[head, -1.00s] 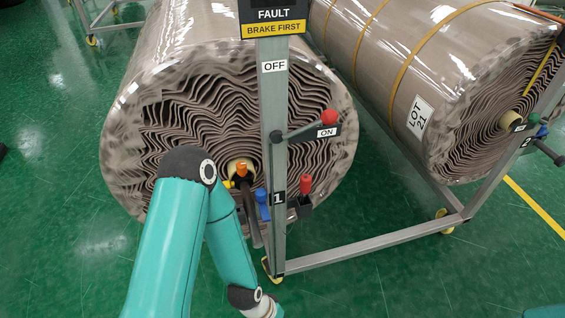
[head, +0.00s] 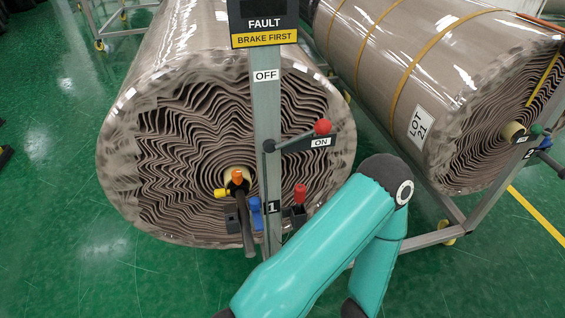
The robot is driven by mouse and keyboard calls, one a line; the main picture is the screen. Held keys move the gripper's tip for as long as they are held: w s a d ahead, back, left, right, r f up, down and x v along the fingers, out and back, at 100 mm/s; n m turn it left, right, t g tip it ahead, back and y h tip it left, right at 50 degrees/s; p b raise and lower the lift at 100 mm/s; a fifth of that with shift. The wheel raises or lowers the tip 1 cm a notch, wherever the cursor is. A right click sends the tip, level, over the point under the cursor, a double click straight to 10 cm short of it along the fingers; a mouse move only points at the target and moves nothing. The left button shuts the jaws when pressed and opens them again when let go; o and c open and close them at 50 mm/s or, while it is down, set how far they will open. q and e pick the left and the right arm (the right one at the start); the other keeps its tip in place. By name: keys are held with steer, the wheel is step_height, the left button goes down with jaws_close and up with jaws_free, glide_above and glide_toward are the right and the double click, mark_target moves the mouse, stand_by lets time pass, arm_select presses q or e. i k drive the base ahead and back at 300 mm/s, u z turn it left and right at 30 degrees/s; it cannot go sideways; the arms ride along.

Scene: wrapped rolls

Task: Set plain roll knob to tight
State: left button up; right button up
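The plain roll (head: 140,180) lies on the left, wrapped in clear film, with no straps or lot label showing. Its post (head: 265,110) bears the label 1 (head: 271,208). A lever with a red ball knob (head: 322,127) points right beside the ON label (head: 320,142); the OFF label (head: 265,75) is above. Lower are a red upright knob (head: 300,193), a blue knob (head: 256,212), and an orange knob (head: 237,176) and yellow knob (head: 221,193) at the core. No marking that reads "tight" is legible. Neither gripper shows.
A teal arm of mine (head: 320,240) bends in front of the stand's lower right. A strapped roll (head: 420,70) with a LOT 21 label (head: 419,121) lies right on its own frame. A sign (head: 264,28) reads FAULT, BRAKE FIRST. Green floor (head: 60,240) is clear at left.

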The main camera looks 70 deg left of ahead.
mark_target(238, 178)
steer(key=u, duration=0.15)
steer(key=k, duration=1.45)
steer(key=u, duration=0.9)
steer(key=i, duration=1)
steer(key=u, duration=0.1)
